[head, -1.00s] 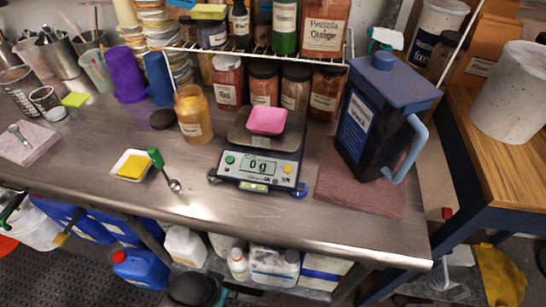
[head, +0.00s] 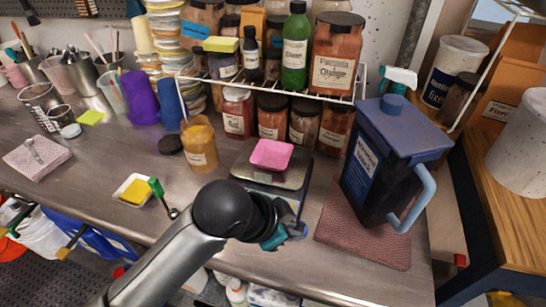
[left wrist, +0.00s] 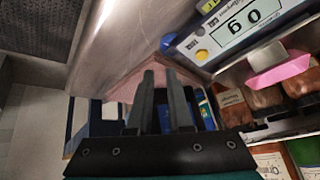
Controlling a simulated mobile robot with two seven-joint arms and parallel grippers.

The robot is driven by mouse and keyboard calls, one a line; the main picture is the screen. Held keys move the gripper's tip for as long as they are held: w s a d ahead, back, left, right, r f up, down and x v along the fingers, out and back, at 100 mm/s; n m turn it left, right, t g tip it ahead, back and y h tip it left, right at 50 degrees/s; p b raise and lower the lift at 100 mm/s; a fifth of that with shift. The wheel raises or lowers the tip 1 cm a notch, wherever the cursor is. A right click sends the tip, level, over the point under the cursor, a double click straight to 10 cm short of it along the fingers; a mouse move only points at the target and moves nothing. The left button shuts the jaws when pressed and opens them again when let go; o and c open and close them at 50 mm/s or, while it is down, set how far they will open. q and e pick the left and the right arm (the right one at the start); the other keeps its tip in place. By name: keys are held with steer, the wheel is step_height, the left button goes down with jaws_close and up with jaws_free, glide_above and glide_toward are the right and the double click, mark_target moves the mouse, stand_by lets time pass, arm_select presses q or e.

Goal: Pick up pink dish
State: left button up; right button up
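The pink dish (head: 271,153) sits on the pan of the digital scale (head: 297,178) at the middle of the steel bench. My left arm and gripper (head: 288,227) cover most of the scale's front in the head view. The gripper is in front of the dish, apart from it. In the left wrist view the dish (left wrist: 281,69) shows at the right, beside the scale's display (left wrist: 240,25), which reads 0 g. The left gripper's two fingers (left wrist: 160,76) are apart with nothing held between them. My right gripper is in neither view.
A dark blue pitcher (head: 385,165) stands on a reddish mat (head: 350,237) to the scale's right. A jar of yellow-brown liquid (head: 199,145) stands at its left. A wire shelf (head: 275,88) with jars is behind.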

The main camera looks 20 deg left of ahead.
arm_select(q)
steer(key=w+a+r+m+y, duration=0.2)
steer(key=w+a+r+m, duration=0.25)
steer(key=r, duration=0.25)
steer(key=w+a+r+m+y, duration=0.2)
steer(key=w+a+r+m, duration=0.25)
steer(key=r, duration=0.25)
steer(key=b, duration=0.2)
glide_toward(268, 171)
steer(key=shift+g, duration=0.4)
steer(key=x, duration=0.2)
steer(key=w+b+x, duration=0.1)
steer(key=x, duration=0.2)
steer(key=shift+w+a+f, duration=0.1)
steer(key=shift+w+f, duration=0.05)
steer(key=shift+f, duration=0.05)
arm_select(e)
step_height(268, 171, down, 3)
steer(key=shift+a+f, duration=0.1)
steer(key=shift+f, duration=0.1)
arm_select(q)
steer(key=shift+f+p, duration=0.2)
steer(key=shift+p, duration=0.1)
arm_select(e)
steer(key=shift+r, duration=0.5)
